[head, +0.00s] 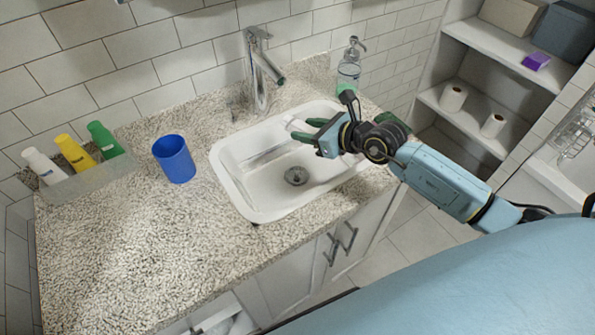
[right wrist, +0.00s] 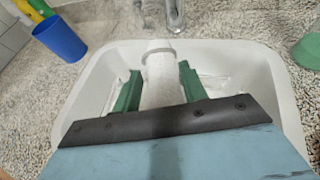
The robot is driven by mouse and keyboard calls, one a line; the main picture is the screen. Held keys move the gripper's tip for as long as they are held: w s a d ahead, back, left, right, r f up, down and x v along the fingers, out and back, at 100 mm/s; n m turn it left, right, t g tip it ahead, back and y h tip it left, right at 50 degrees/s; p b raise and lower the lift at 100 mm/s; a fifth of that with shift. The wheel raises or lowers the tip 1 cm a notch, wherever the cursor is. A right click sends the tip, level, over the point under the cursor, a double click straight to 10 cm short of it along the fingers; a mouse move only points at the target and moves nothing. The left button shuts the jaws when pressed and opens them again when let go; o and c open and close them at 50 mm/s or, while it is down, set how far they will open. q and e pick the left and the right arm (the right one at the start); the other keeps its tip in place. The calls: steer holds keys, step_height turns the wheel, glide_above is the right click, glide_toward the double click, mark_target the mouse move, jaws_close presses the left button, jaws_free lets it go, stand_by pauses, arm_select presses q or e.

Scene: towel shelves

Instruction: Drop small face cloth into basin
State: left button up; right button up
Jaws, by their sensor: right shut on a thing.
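The white basin (head: 232,180) is a sink set into the speckled counter, with a dark drain inside. My right gripper (head: 304,129) is over the back right part of the basin, coming in from the right. Its green fingers are shut on a small white rolled thing, which looks like the face cloth (head: 296,123). In the right wrist view the cloth (right wrist: 160,80) lies between the two fingers, above the basin (right wrist: 92,92). Its lower side is hidden by the gripper. My left gripper is not in view.
The faucet (head: 260,75) stands behind the basin. A soap dispenser (head: 349,68) is at the back right. A blue cup (head: 174,160) stands left of the basin, and a tray (head: 95,185) with bottles is farther left. The front left counter is clear.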

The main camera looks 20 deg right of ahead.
steer(key=o, duration=1)
steer(key=shift+o, duration=0.2)
steer(key=p+v, duration=0.1)
steer(key=v, duration=1.2)
steer(key=shift+s, duration=0.2)
